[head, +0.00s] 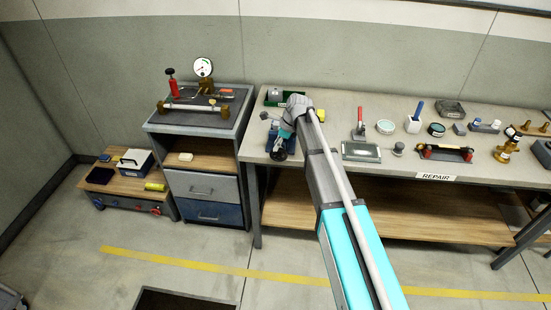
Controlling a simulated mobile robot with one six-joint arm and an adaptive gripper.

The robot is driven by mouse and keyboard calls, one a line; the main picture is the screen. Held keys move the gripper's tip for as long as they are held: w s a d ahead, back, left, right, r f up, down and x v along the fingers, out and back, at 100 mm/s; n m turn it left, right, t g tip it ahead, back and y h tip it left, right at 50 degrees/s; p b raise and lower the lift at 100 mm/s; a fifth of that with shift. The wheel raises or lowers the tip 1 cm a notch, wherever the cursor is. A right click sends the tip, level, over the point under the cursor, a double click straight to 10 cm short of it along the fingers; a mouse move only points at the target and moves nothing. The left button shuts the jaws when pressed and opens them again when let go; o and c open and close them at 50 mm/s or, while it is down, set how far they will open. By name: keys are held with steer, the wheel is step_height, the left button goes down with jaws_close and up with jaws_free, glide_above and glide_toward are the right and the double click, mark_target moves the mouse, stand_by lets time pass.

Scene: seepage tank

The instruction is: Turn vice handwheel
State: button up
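The vice (271,138) is a small blue body at the left end of the repair bench, partly hidden by my arm. A dark round handwheel (279,156) shows at its front, by the bench's front edge. My gripper (284,134) is at the vice, just above the handwheel in the picture. My wrist covers much of it, and the fingertips are too small and hidden to tell whether they are open, shut or touching the wheel.
The repair bench (330,167) carries several tools and parts to the right of my arm. A green tray (271,97) lies behind the vice. A drawer cabinet (205,183) with a gauge rig stands left. A low wooden-topped unit (125,186) is further left. Floor in front is mostly clear.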

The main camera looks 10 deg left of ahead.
mark_target(272, 159)
steer(key=shift+b+x, duration=2.35)
steer(key=shift+x, duration=0.5)
jaws_close()
steer(key=shift+d+f, duration=0.1)
steer(key=shift+d, duration=0.5)
steer(key=shift+a, duration=0.5)
